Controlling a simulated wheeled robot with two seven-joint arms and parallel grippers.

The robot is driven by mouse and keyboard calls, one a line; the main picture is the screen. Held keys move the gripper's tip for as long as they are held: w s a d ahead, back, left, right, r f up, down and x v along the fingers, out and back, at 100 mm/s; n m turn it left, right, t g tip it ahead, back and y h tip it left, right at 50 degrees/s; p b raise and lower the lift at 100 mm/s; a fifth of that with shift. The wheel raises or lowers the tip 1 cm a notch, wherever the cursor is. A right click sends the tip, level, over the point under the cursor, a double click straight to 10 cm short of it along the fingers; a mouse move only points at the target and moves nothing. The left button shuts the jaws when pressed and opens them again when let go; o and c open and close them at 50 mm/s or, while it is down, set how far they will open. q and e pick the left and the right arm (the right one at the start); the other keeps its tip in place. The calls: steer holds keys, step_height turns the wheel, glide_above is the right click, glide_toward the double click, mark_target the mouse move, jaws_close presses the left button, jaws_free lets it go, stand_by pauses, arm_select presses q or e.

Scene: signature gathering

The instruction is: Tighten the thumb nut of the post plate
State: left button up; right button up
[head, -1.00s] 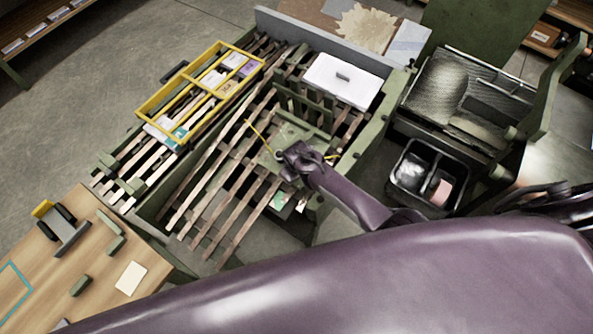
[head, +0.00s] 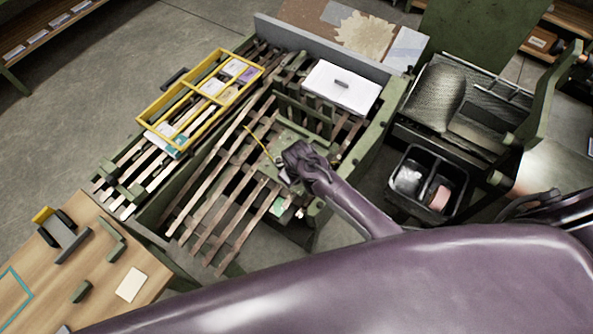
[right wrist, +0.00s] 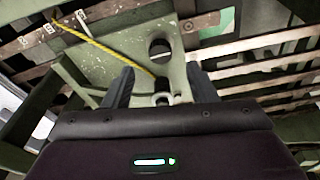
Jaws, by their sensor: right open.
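The green post plate (right wrist: 115,48) fills the top middle of the right wrist view, with a dark round knob (right wrist: 160,48) on it. A small pale metal fitting, apparently the thumb nut (right wrist: 162,99), sits below the knob. My right gripper (right wrist: 158,76) is open, one finger on each side of this fitting. The picture does not show whether either finger touches it. In the head view my right gripper (head: 284,176) is over the slatted frame and hides the nut. My left gripper is not in view.
A yellow cord (right wrist: 95,45) runs across the plate towards the fitting. Dark slats (head: 210,200) surround the plate.

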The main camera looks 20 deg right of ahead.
steer(key=shift+v, duration=1.15)
steer(key=s+d+r+m, duration=0.2)
steer(key=s+r, duration=0.7)
steer(key=r, duration=0.2)
steer(key=s+d+r+m, duration=0.2)
steer(key=s+d+r, duration=0.1)
steer(key=s+r, duration=0.7)
step_height(320, 180, down, 31)
steer(key=b, duration=0.5)
steer(key=s+d+f+g+b, duration=0.1)
steer(key=s+f+b, duration=0.1)
steer(key=s+f, duration=0.8)
steer(key=s+d+f+g+b, duration=0.1)
steer(key=s+d+f+b, duration=0.1)
steer(key=s+f, duration=0.8)
step_height(320, 180, down, 5)
steer(key=shift+s+d+r+n+y, duration=0.1)
steer(key=shift+s+d+n+y, duration=0.05)
steer(key=shift+n+y, duration=0.2)
